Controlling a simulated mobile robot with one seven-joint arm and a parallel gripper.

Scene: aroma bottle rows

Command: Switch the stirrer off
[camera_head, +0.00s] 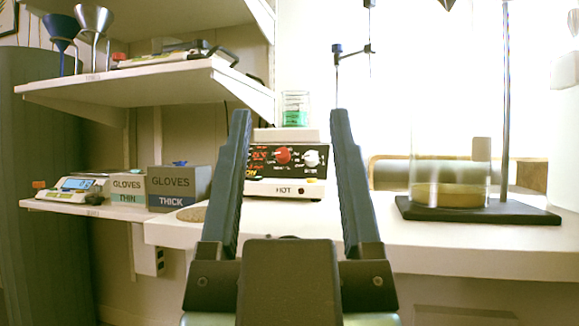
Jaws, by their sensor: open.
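The stirrer (286,188) is a white hot-plate unit with a dark front panel, standing on the bench between my fingers in the picture. Its panel has a red knob (283,156), a white knob (312,158) and a red lit display (258,154). The lower front reads "HOT". A beaker with green liquid (296,112) stands on its top plate. My gripper (288,115) is open and empty, its two dark fingers framing the stirrer from in front. The left finger hides part of the stirrer's left side. I cannot tell the gap between fingers and panel.
A large glass vessel with yellowish liquid (448,190) stands on a dark stand base (480,211) at the right. Glove boxes (180,188) and a scale (74,187) sit on the lower left shelf. An upper shelf (170,82) holds funnels (94,25). Bench front right is clear.

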